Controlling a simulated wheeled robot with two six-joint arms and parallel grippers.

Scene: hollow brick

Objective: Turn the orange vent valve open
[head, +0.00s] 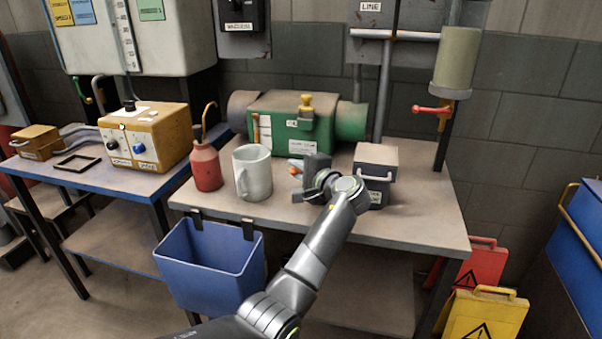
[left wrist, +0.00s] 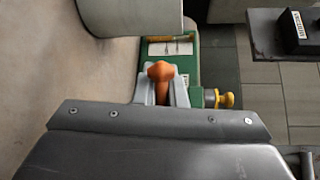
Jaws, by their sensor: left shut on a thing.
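The orange vent valve (left wrist: 160,71) shows in the left wrist view as an orange handle between two grey fingers. My left gripper (left wrist: 161,92) is shut on it. In the head view only a small orange bit of the valve (head: 295,163) shows beside my left gripper (head: 296,172), in front of the green box (head: 273,118). The gripper and wrist hide the rest of the valve, so its turn angle cannot be told. The green box also shows behind the valve in the left wrist view (left wrist: 190,66). My right gripper is in neither view.
A grey mug (head: 252,173) and a red oil can (head: 206,166) stand left of the gripper. A grey box with a handle (head: 375,172) stands close on its right. A yellow knob (head: 305,103) tops the green box. A blue bin (head: 208,258) hangs at the bench's front edge.

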